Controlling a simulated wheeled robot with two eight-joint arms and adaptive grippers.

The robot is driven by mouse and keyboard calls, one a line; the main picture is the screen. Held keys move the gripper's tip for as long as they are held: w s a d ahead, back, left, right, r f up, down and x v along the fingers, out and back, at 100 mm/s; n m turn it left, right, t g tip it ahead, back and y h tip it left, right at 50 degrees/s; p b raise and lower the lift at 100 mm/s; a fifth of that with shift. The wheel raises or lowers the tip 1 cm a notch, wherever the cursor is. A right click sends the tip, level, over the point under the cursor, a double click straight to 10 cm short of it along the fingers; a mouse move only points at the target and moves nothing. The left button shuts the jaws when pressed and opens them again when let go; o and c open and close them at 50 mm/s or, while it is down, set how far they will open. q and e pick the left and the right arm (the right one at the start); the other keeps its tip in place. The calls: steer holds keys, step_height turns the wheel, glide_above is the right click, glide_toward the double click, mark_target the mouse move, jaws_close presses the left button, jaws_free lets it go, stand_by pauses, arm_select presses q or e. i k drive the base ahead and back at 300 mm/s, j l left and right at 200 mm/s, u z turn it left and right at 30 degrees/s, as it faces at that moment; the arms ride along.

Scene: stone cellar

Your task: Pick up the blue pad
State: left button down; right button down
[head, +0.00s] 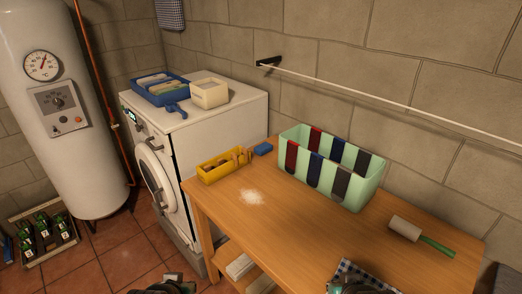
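The blue pad (263,149) is a small blue block lying on the wooden table (330,236) near its back edge. It lies between the yellow box and the striped bin, apart from the bin. Only a dark part of my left gripper (170,285) shows at the bottom edge, left of the table and far from the pad. A dark part of my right gripper (362,287) shows at the bottom edge over the table's front. The fingers of both are not clearly visible.
A yellow box (222,172) of clothespins stands left of the pad, and a striped bin (304,177) right of it. White powder (251,197) lies in front. A lint roller (405,229) lies at right, a checked cloth (352,269) at the front. A washing machine (222,128) stands behind left.

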mark_target(262, 149)
steer(key=i+j+u, duration=0.1)
steer(key=i+j, duration=0.7)
steer(key=j, duration=0.2)
steer(key=i+j+u, duration=0.1)
steer(key=i+j, duration=0.7)
steer(key=j, duration=0.15)
steer(key=i+l, duration=0.2)
